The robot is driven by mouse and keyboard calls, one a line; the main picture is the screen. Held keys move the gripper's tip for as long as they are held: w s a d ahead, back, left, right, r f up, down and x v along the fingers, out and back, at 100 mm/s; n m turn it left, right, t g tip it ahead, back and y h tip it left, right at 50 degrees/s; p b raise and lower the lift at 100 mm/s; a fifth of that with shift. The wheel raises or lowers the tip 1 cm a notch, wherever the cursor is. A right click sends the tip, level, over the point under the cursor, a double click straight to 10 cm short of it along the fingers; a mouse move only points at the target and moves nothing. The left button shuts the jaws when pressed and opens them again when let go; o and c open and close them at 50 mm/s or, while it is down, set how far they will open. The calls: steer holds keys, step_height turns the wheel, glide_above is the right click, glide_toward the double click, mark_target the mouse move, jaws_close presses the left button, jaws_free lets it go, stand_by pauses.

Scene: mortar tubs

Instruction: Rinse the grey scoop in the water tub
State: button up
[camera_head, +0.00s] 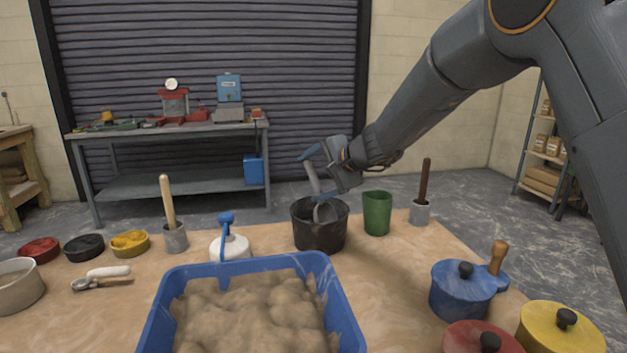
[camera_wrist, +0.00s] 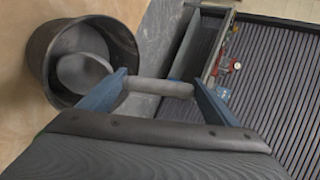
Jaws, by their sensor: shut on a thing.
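The grey scoop (camera_head: 313,178) is tilted, with its bowl (camera_head: 326,212) down at the mouth of a black tub (camera_head: 320,237). My gripper (camera_head: 322,174) is shut on the scoop's handle, above the tub. In the wrist view the handle (camera_wrist: 160,87) lies across between the blue fingers of my gripper (camera_wrist: 160,80). The scoop's bowl (camera_wrist: 82,76) overlaps the inside of the black tub (camera_wrist: 42,55) there. I cannot make out a water surface in the tub, nor whether the bowl touches water or the wall.
A green cup (camera_head: 377,214) stands close right of the black tub. A white, blue-handled vessel (camera_head: 230,246) stands to its left. A blue tray (camera_head: 333,283) of brown mortar fills the front. Lidded blue (camera_head: 462,292) and yellow (camera_head: 560,330) pots stand at right.

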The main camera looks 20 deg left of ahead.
steer(key=shift+f+b, duration=0.95)
steer(key=shift+b, duration=0.45)
steer(key=shift+r+p, duration=0.7)
steer(key=shift+r, duration=0.4)
steer(key=shift+f+b, duration=1.1)
steer(key=shift+b, duration=0.3)
steer(key=shift+r+p, duration=0.7)
steer(key=shift+r, duration=0.4)
steer(key=shift+f+b, duration=1.1)
steer(key=shift+b, duration=0.25)
steer(key=shift+r, duration=0.1)
steer(key=shift+r+p, duration=4.4)
steer(key=shift+r, duration=1.6)
